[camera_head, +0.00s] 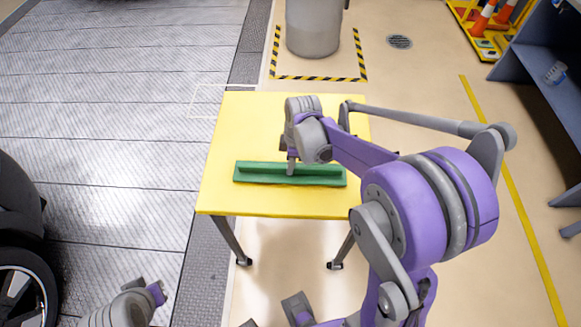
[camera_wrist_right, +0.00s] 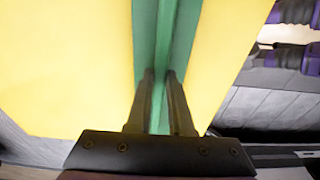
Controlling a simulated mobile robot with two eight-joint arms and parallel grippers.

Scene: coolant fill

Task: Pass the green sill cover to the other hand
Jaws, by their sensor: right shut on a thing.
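The green sill cover (camera_head: 255,173) is a long strip with a raised rib, lying lengthwise along the near part of the yellow table (camera_head: 235,125). My right gripper (camera_head: 291,167) points down at it near its middle and is shut on its rib. In the right wrist view, both fingers of my right gripper (camera_wrist_right: 160,85) stand on either side of the rib of the green sill cover (camera_wrist_right: 165,35). Part of my left arm shows at the bottom left of the head view; its fingertips cannot be made out.
A grey bin (camera_head: 313,30) stands behind the table inside a striped floor marking. A car wheel (camera_head: 25,295) is at the lower left. A blue-grey shelf (camera_head: 560,85) and a yellow rack with orange cones (camera_head: 484,20) are at the right.

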